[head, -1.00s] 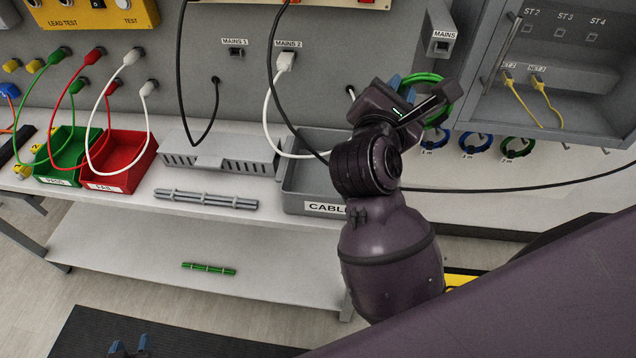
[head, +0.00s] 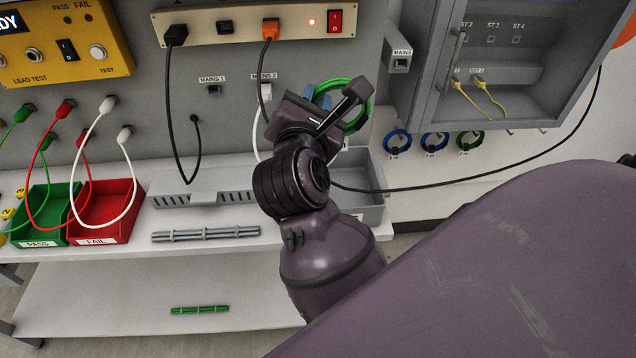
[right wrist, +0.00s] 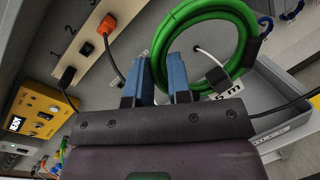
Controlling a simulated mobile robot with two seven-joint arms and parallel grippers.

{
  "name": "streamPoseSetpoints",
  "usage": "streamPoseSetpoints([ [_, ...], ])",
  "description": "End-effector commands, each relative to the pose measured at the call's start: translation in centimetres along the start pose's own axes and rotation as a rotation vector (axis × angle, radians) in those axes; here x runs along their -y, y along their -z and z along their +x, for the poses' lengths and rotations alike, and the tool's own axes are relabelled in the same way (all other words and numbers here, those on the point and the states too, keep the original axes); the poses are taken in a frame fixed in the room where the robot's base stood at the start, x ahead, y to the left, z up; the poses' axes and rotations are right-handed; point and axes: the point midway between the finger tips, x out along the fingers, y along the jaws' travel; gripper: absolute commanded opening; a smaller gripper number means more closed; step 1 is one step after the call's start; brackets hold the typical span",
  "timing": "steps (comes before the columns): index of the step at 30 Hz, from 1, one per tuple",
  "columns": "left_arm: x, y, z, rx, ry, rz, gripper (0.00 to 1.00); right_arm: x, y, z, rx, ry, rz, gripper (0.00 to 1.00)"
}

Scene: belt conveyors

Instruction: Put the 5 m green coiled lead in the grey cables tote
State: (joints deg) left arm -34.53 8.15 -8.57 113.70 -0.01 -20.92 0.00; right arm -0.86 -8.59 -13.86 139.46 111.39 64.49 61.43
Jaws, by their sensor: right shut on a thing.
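The green coiled lead (head: 362,106) is a round loop held up in front of the grey back panel. In the right wrist view the coil (right wrist: 247,40) has a black tie and a white tag that seems to read 5 m. My right gripper (head: 319,96) is shut on the coil's edge; its blue fingertips (right wrist: 159,80) meet the left side of the loop. The grey cables tote (head: 372,203) stands on the bench below the coil. My right arm hides the tote's left part and its label. My left gripper is out of view.
Small coils (head: 434,141) hang on hooks to the right, below a grey cabinet (head: 427,97). A black cable crosses the tote area to the right. A grey slotted tray (head: 205,190), a red bin (head: 112,222) and a green bin (head: 45,230) stand to the left.

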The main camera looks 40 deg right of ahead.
Motion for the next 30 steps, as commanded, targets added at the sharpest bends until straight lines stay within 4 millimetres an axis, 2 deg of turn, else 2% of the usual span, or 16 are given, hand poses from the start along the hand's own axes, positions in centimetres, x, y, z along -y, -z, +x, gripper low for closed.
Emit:
streamPoseSetpoints([
  [5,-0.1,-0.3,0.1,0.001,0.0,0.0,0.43,1.3,2.2,0.0,-0.002,0.003,-0.008,0.0],
  [21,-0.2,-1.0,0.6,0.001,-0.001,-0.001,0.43,6.8,12.0,0.0,-0.001,0.0,-0.007,0.0],
  [30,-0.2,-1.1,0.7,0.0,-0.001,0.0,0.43,8.0,14.1,0.0,-0.001,0.0,-0.004,0.0],
])
